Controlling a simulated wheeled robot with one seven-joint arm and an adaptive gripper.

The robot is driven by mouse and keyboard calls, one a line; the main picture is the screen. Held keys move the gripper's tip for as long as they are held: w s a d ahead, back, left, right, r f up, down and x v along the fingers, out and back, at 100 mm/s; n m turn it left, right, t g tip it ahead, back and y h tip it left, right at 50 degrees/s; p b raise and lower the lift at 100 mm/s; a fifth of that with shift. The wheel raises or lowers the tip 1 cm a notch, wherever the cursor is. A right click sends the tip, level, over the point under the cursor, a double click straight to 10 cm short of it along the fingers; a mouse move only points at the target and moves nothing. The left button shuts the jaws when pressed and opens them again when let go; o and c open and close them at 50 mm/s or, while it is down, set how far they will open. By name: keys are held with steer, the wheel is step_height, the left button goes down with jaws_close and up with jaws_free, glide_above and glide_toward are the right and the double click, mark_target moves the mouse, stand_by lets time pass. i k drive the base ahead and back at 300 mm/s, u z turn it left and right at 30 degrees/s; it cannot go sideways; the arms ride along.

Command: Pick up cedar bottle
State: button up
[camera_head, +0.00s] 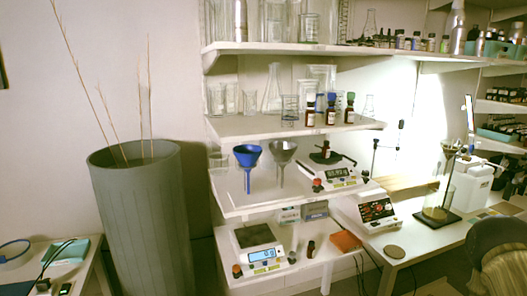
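A small brown bottle (326,151) sits on a scale on the shelf below, and another small dark bottle (311,250) stands on the lowest shelf. The labels are too small to read, so I cannot tell which bottle is cedar. My gripper is not in view.
Glass beakers and flasks crowd the upper shelves. A blue funnel (247,157) and a grey funnel (282,154) stand left of the scale (336,173). A tall grey bin (140,225) with dry twigs is at left. A chair (499,256) is at lower right.

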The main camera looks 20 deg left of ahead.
mark_target(325, 150)
steer(key=u, duration=0.65)
steer(key=i, duration=0.4)
